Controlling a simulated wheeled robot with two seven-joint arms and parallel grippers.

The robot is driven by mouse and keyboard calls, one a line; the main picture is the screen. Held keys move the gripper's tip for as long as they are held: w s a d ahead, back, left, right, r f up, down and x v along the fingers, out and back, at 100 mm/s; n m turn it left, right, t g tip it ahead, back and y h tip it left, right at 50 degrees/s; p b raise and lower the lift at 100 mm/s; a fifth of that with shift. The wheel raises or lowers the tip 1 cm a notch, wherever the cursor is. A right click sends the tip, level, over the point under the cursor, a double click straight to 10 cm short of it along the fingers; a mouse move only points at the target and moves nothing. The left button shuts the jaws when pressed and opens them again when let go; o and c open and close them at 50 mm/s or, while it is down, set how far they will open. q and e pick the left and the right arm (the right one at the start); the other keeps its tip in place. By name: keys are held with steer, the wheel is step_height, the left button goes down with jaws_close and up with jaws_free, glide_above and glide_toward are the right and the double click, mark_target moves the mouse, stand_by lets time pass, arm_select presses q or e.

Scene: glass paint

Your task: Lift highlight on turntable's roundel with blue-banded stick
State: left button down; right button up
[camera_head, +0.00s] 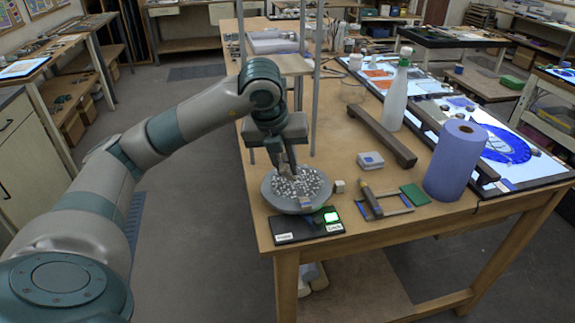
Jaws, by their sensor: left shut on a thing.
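My left gripper (287,160) points down over the grey round turntable (276,201). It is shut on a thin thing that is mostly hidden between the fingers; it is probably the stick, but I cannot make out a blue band. The roundel (310,184) on the turntable looks speckled white and grey, and the gripper covers its far left part. I cannot tell whether the held tip touches the roundel, and I cannot pick out the highlight. A dark base (290,237) with two labels and a lit green patch (331,217) sits at the turntable's front. My right gripper is out of view.
To the right are a small white cube (339,186), a rack (388,212) with a brown-handled tool (371,200), a green pad (415,194) and a blue roll (455,160). A brown bar (380,135) and white bottle (395,100) stand behind. Metal posts (316,90) rise behind the turntable.

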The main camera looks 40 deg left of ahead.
arm_select(q)
steer(key=shift+w, duration=0.15)
steer(key=shift+w+d, duration=0.2)
steer(key=shift+w, duration=0.3)
steer(key=shift+w+d, duration=0.2)
steer(key=shift+w, duration=0.25)
steer(key=shift+s+a, duration=0.15)
steer(key=shift+s+a+f+b, duration=0.1)
steer(key=shift+s+a+b, duration=0.45)
steer(key=shift+s, duration=0.2)
steer(key=shift+r+p, duration=0.55)
steer(key=shift+r, duration=0.4)
steer(key=shift+r+p, duration=0.9)
steer(key=shift+r, duration=0.7)
